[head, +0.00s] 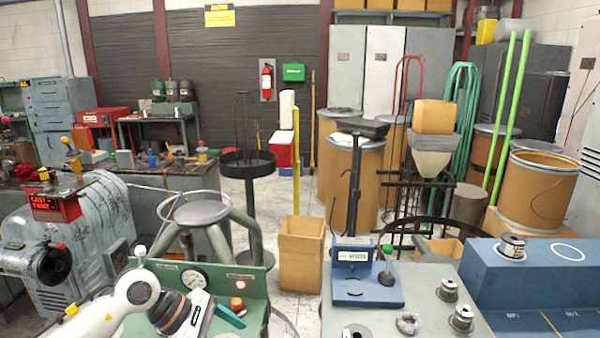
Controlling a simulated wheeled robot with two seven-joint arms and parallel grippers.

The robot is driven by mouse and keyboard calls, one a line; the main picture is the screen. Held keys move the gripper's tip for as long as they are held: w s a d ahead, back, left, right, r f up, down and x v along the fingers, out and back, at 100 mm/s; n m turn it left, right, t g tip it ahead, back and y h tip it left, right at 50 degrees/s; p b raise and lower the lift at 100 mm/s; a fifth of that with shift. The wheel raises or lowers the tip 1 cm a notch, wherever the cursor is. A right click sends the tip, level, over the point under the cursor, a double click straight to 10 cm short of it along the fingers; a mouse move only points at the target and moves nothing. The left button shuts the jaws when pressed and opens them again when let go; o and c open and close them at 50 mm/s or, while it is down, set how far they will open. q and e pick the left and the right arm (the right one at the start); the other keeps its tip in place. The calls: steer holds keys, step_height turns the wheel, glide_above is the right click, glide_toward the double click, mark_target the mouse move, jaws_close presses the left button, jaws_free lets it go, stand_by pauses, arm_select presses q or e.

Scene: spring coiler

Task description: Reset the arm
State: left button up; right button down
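My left arm (130,292), white with a dark joint and an orange ring, comes in at the bottom left. Its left gripper (222,316), white and teal, is in front of the green control panel (255,290). The fingers are small and partly hidden by the arm, so I cannot tell whether they are open or touch the panel. The panel carries a round gauge (194,279) and a lit red button (237,303). My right gripper is not in view.
A grey coiling machine (100,215) with a red display (52,205) stands left. A blue scale (368,284) and several metal spools stand on a grey bench right of the panel. A blue block (540,268) is at the far right. A cardboard bin (300,255) stands behind.

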arm_select(q)
steer(key=s+d+r+n+t+h, duration=0.2)
steer(key=d+r+n+t+h, duration=0.6)
steer(key=d+r+n+h, duration=0.4)
steer(key=w+a+f+n+t+y, duration=0.1)
steer(key=a+f+n+t+y, duration=0.1)
steer(key=a+n+t+y, duration=0.7)
steer(key=w+a+f+n+t+y, duration=0.1)
steer(key=a+f+n+t+y, duration=0.3)
steer(key=n, duration=1)
steer(key=s+a+f+n+g+y, duration=0.4)
steer(key=a+f+n+g+y, duration=0.15)
steer(key=f+n+y, duration=0.35)
steer(key=s+f+n+g+h, duration=0.1)
steer(key=s+f+n+g, duration=0.5)
steer(key=s, duration=0.5)
steer(key=s+f+n+g, duration=0.3)
steer(key=s+f+g, duration=0.45)
steer(key=s, duration=0.35)
step_height(320, 180, down, 27)
steer(key=s+a+f+g, duration=0.1)
steer(key=s+a+f, duration=0.1)
steer(key=s+f, duration=0.5)
steer(key=s+a+f+g, duration=0.1)
steer(key=s+f, duration=0.7)
steer(key=s, duration=0.1)
steer(key=shift+s+a+f+m, duration=0.3)
steer(key=shift+s+a, duration=0.1)
